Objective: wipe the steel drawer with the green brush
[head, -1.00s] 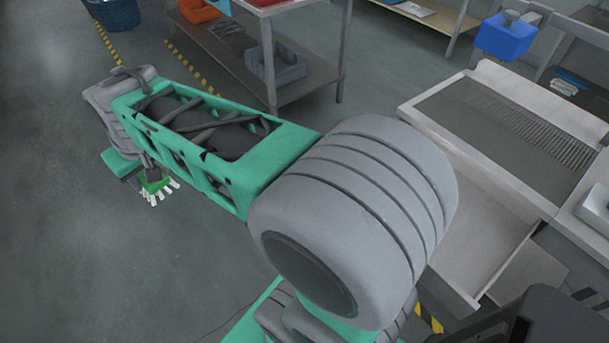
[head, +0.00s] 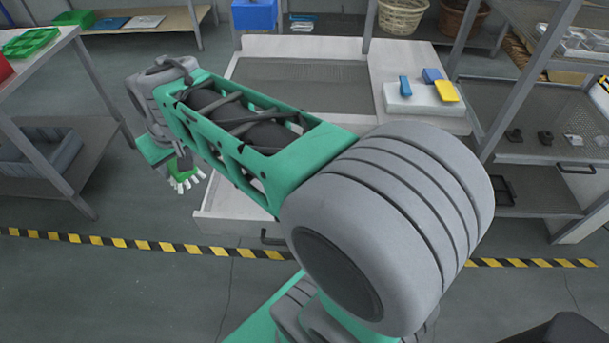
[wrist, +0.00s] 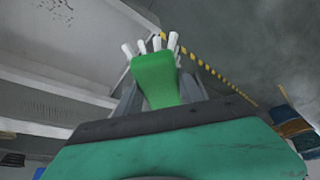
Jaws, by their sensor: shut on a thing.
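The green brush (head: 184,170) with white bristles hangs from my gripper (head: 172,160) at the left of the head view, bristles pointing down. In the wrist view the brush (wrist: 155,80) sits between the two grey fingers of my gripper (wrist: 158,95), which is shut on it. The steel drawer (head: 222,226) stands pulled out under the workbench, its handle (head: 270,237) on the front. My arm hides much of the drawer's inside. The brush is left of the drawer, apart from it.
The bench (head: 262,48) with a grated top is behind the drawer. A white block (head: 425,104) on it carries blue and yellow pieces. A shelf table (head: 40,50) stands left and a metal rack (head: 540,160) right. Open floor with striped tape (head: 120,243) lies in front.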

